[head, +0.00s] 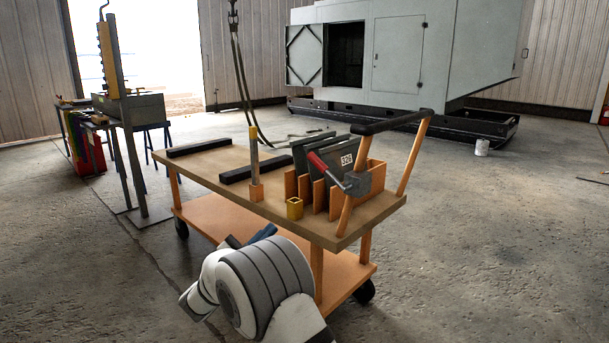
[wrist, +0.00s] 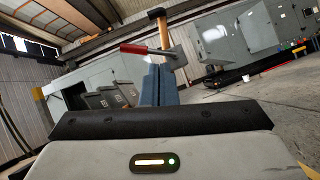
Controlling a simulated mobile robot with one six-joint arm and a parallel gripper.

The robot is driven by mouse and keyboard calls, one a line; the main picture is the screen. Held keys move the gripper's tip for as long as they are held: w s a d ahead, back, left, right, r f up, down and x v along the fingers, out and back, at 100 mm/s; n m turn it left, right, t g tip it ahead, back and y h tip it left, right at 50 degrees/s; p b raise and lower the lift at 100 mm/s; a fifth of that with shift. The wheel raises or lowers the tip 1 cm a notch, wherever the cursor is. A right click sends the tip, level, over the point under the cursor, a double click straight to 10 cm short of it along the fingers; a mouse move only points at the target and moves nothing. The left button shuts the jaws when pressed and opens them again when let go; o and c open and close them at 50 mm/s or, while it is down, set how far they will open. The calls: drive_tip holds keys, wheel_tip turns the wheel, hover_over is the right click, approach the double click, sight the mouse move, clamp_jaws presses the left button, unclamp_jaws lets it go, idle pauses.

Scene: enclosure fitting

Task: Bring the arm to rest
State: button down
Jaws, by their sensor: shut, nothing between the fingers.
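My gripper (wrist: 158,86) shows in the wrist view as two blue fingers pressed together, with nothing held between them. Behind the fingertips is a hand tool with a red handle (wrist: 138,49) and a grey head; a gap between tool and fingers cannot be judged. In the head view my white and grey arm is bent at the bottom centre, in front of the cart. Blue parts of my gripper (head: 262,235) show past the arm beside the cart's near side; the fingertips are largely hidden there.
A large grey enclosure (head: 398,55) stands behind. Floor at right is mostly clear.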

drive_tip(key=s+d+r+m+g+y+p, duration=0.1)
drive_tip(key=s+d+r+m+g+p, duration=0.1)
drive_tip(key=d+r+g+p, duration=0.45)
drive_tip(key=s+d+r+m+g+y+p, duration=0.1)
drive_tip(key=d+r+m+g+p, duration=0.15)
drive_tip(key=d, duration=0.75)
drive_tip(key=s+d+r+m+g+y+p, duration=0.45)
drive_tip(key=s+d+r+p, duration=0.2)
drive_tip(key=s+d, duration=0.3)
drive_tip(key=s+a+r+m+t+y+p, duration=0.1)
drive_tip(key=s+r+m+y+p, duration=0.3)
drive_tip(key=s+m+y+p, duration=0.2)
drive_tip(key=s+r+m+y+p, duration=0.5)
drive_tip(key=s+m+y+p, duration=0.1)
drive_tip(key=s+p, duration=0.5)
drive_tip(key=shift+s+a+r+t+y, duration=0.3)
drive_tip(key=shift+s+a+t+y, duration=0.1)
drive_tip(key=shift+s+y, duration=0.3)
